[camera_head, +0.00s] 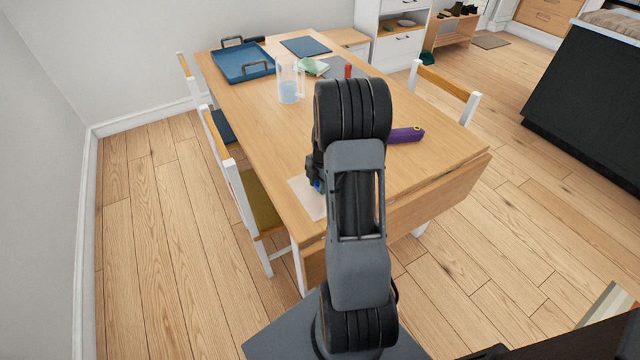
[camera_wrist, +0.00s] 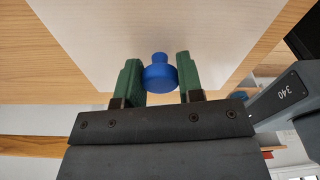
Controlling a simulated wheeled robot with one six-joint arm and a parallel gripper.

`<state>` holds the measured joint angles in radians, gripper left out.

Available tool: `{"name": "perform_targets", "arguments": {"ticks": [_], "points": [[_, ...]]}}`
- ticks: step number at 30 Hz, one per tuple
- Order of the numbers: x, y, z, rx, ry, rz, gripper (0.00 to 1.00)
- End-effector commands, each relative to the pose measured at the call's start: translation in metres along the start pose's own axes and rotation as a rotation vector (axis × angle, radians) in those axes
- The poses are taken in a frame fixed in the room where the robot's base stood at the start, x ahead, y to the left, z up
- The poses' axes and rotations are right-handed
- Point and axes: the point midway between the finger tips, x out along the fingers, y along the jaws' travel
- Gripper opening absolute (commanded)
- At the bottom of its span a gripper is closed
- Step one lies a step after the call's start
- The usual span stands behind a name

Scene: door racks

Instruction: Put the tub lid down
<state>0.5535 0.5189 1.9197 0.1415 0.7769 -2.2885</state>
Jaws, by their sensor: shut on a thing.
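The tub lid is a small round blue piece with a knob (camera_wrist: 160,77). In the wrist view it sits between the two green fingers of my gripper (camera_wrist: 158,64), which is shut on it. A pale sheet (camera_wrist: 90,30) on the wooden table lies beyond the lid; I cannot tell whether the lid touches it. In the head view my arm hides most of the gripper, and only a bit of blue shows beside the pale sheet (camera_head: 306,199) at the table's near left corner. No tub is clearly in view.
The wooden table (camera_head: 255,128) also holds a blue tray (camera_head: 243,62), a clear jug (camera_head: 290,82), a green item (camera_head: 313,67), a red item (camera_head: 348,71) and a purple item (camera_head: 405,135). Chairs (camera_head: 250,195) stand along its left side. The left middle of the tabletop is clear.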

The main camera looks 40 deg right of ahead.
Motion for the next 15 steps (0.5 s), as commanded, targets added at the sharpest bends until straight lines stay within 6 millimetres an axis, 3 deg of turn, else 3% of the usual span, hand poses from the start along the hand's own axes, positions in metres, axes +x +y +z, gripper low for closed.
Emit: {"name": "perform_targets", "arguments": {"ticks": [2, 3, 10, 15], "points": [[0.0030, 0.0000, 0.0003, 0.000, 0.000, 0.000, 0.11], [0.0025, 0.0000, 0.0003, 0.000, 0.000, 0.000, 0.36], [0.0018, -0.0001, 0.0002, 0.000, 0.000, 0.000, 0.58], [0.0018, -0.0001, 0.0002, 0.000, 0.000, -0.001, 0.60]]}}
